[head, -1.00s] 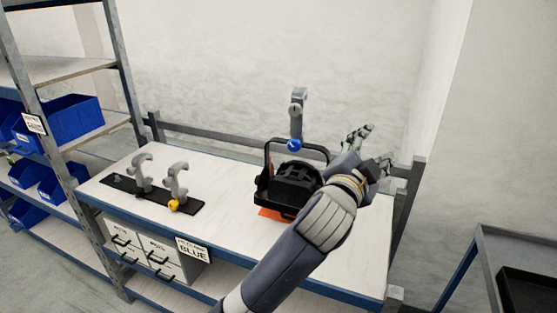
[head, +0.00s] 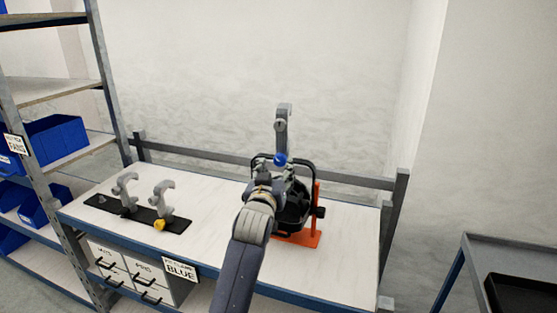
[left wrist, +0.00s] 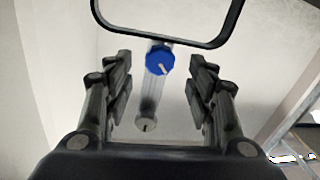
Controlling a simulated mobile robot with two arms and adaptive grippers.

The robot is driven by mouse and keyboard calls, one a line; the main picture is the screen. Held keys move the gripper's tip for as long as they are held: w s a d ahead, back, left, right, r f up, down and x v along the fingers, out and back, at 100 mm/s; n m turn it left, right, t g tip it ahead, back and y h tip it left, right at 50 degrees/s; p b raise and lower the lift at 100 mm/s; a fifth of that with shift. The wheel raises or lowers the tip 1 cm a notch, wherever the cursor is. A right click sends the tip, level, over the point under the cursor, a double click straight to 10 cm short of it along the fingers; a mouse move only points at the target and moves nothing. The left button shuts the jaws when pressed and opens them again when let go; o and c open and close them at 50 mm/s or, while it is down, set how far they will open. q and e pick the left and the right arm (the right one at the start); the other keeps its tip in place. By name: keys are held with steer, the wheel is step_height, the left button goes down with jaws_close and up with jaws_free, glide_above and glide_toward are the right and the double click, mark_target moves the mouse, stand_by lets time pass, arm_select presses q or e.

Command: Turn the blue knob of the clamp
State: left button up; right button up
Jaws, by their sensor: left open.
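The grey hook clamp (head: 283,125) stands upright above the black par can (head: 292,213), which sits in an orange stand (head: 306,238) on the table. The clamp's blue knob (head: 280,159) is at its lower end. My left gripper (head: 268,178) is just below and left of the knob in the head view, partly hiding the can. In the left wrist view the blue knob (left wrist: 160,59) shows in the gap between the two open fingers of my left gripper (left wrist: 160,85), towards their far ends. Contact with the knob cannot be made out. My right gripper is not in view.
Two more grey clamps, one with a yellow knob (head: 159,224), stand on a black strip (head: 182,224) at the table's left. A label reading BLUE (head: 180,269) is on the front edge. A grey rail (head: 220,160) runs behind. The table's right end is clear.

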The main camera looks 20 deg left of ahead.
mark_target(280, 161)
arm_select(q)
steer(key=shift+w+a+p, duration=0.15)
steer(key=shift+w+p, duration=0.05)
steer(key=shift+w, duration=0.9)
steer(key=shift+w+a+p, duration=0.1)
steer(key=shift+w+p, duration=0.1)
steer(key=shift+w, duration=0.85)
steer(key=c, duration=1.1)
steer(key=m+p, duration=0.1)
steer(key=m, duration=0.1)
steer(key=shift+r+m, duration=0.2)
steer(key=shift+m, duration=0.2)
steer(key=shift+d+f+m+p, duration=0.15)
steer(key=shift+m+p, duration=0.3)
steer(key=shift+m, duration=0.85)
